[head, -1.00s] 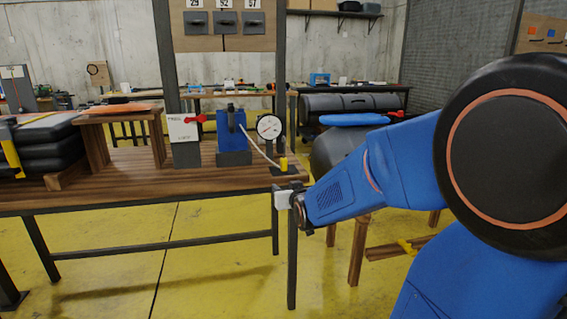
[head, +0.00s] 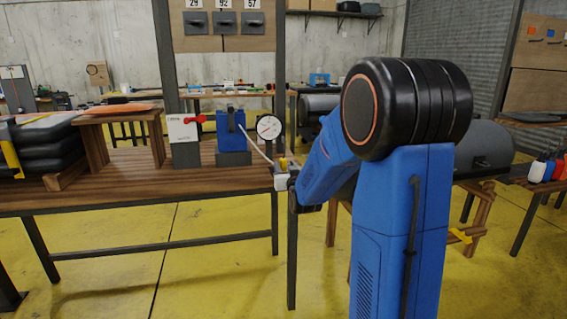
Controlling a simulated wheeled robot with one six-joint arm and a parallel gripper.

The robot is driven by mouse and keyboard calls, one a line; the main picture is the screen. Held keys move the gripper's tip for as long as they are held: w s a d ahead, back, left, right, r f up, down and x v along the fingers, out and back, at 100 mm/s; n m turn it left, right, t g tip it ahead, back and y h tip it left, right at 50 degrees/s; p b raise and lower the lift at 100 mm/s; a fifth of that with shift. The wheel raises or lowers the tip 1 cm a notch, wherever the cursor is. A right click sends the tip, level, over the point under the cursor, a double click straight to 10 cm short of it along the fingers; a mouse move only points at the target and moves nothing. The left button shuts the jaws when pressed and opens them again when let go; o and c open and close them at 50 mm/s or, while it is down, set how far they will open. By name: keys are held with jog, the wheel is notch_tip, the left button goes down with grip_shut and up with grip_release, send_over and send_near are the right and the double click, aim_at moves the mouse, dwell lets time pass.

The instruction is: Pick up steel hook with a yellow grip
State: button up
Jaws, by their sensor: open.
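A small upright yellow piece (head: 283,162) shows at the right end of the wooden workbench (head: 140,186). It may be the hook's yellow grip, but it is too small to tell, and I cannot make out a steel hook. My gripper (head: 281,178) is at the bench's right front corner, just in front of and below the yellow piece, and covers its lower part. The gripper is open, and nothing shows held in it. I cannot tell whether it touches the yellow piece.
A blue pump-like unit (head: 230,130) with a pale hose, a round dial gauge (head: 268,128) and a white box with a red lever (head: 185,130) stand left of my gripper. Bottles (head: 540,168) stand at the far right. Yellow floor is clear in front of the bench.

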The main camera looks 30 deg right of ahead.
jog(key=x, duration=0.2)
jog(key=shift+w+d, duration=0.1)
jog(key=shift+w, duration=0.25)
jog(key=shift+r+x, duration=0.2)
jog(key=shift+x, duration=1.15)
jog(key=shift+r+x, duration=0.2)
jog(key=shift+x, duration=1.15)
jog(key=shift+s+d, duration=0.1)
jog(key=shift+d, duration=0.1)
jog(key=shift+c, duration=0.7)
grip_shut()
